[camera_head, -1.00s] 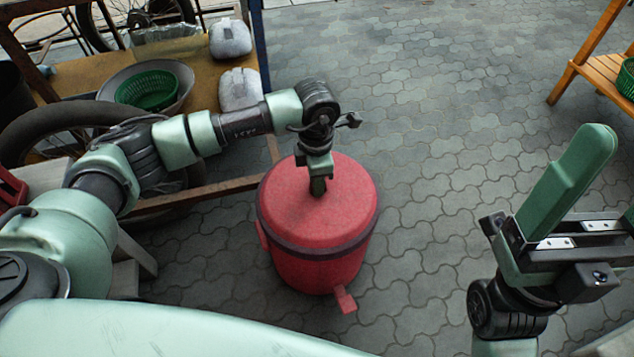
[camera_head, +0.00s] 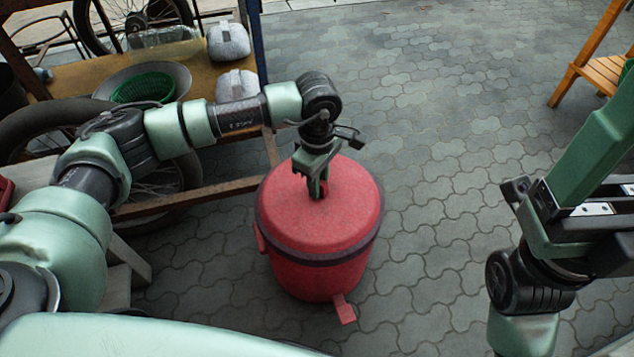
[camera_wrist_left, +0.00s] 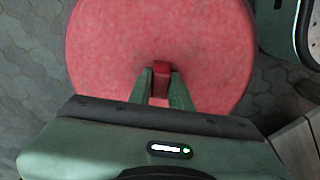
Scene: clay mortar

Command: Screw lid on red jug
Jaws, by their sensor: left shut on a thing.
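The red jug (camera_head: 310,275) stands upright on the paved floor in the middle of the head view. Its spout (camera_head: 344,309) points toward me at the lower right. The red lid (camera_head: 346,200) sits on top of the jug, with a dark band around the edge just below. My left gripper (camera_head: 320,190) points down at the lid's centre and is shut on the lid's small red knob. The wrist view shows the knob (camera_wrist_left: 161,69) between the two green fingers (camera_wrist_left: 160,85). My right arm is at the right edge; its gripper (camera_head: 590,190) is partly cut off.
A wooden cart shelf (camera_head: 90,80) at the upper left holds a metal bowl (camera_head: 183,78) with a green basket (camera_head: 143,87) and grey-white bottles (camera_head: 229,40). A wooden stool (camera_head: 590,72) stands upper right. The paving right of the jug is clear.

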